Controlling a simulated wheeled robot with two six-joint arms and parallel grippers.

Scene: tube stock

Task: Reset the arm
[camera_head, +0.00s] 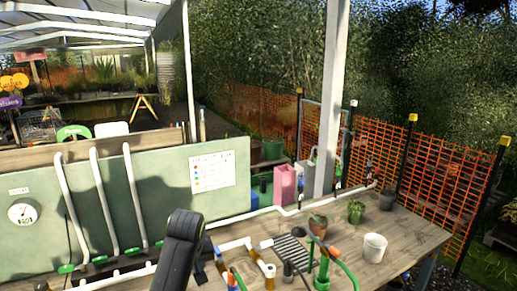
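A thick black arm link of mine (178,252) rises from the bottom edge, left of the middle, in front of the green panel. I cannot tell for sure which arm it belongs to. No gripper fingers show clearly in the head view, so neither gripper can be seen open or shut. The wooden table (395,247) reaches across the lower right.
On the table stand a white cup (374,247), a potted plant (355,211), a terracotta pot (317,224), a black grate (292,250) and white pipes (237,244). A green panel (120,195) with a gauge (23,212) and a white post (332,100) stand behind.

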